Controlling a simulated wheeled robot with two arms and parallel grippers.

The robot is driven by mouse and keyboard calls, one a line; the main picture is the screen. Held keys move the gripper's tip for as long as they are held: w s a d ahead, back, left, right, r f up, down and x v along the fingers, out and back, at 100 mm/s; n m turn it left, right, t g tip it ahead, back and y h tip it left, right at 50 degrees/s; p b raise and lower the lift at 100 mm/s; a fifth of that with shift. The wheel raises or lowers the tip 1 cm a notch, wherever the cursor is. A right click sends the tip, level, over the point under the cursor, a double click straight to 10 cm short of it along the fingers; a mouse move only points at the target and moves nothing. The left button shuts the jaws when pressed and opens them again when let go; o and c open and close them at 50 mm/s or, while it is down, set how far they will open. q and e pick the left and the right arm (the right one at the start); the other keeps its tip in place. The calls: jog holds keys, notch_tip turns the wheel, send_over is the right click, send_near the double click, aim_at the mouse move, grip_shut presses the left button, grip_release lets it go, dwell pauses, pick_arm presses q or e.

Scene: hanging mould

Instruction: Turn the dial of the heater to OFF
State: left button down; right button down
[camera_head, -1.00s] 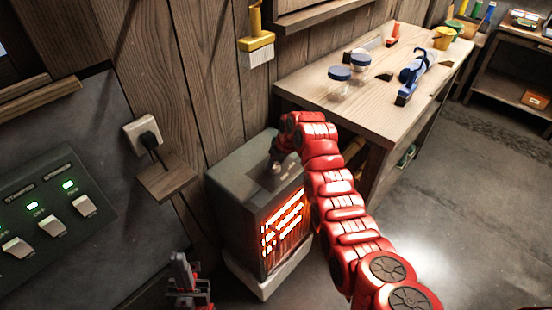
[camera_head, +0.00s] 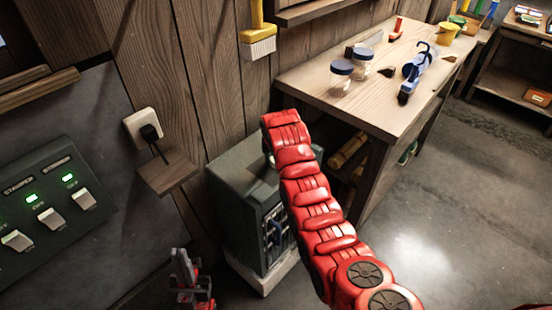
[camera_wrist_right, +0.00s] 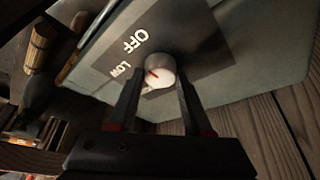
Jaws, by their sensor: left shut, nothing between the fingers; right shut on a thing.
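The heater (camera_head: 240,170) is a dark grey-green box on a pale base, and its front grille (camera_head: 275,232) is dark with no glow. In the right wrist view, the pale round dial (camera_wrist_right: 160,72) with a red mark sits on a dark plate lettered OFF (camera_wrist_right: 134,40) and LOW (camera_wrist_right: 122,69). I cannot tell exactly which word the mark points at. My right gripper (camera_wrist_right: 160,88) is shut on the dial, one finger on each side; in the head view my red arm hides it. My left gripper (camera_head: 190,275) is shut and empty, low at the left of the heater.
A wooden workbench (camera_head: 320,95) with jars (camera_head: 341,75) and a blue tool (camera_head: 414,72) stands right of the heater. A switch panel (camera_head: 50,205) and a plugged socket (camera_head: 146,130) are at left. A brush (camera_head: 258,38) hangs on the wall.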

dwell(0.4)
jog(key=shift+c, duration=1.6)
grip_release()
jog(key=shift+r, duration=0.15)
jog(key=p+v, duration=1)
jog(key=v, duration=0.7)
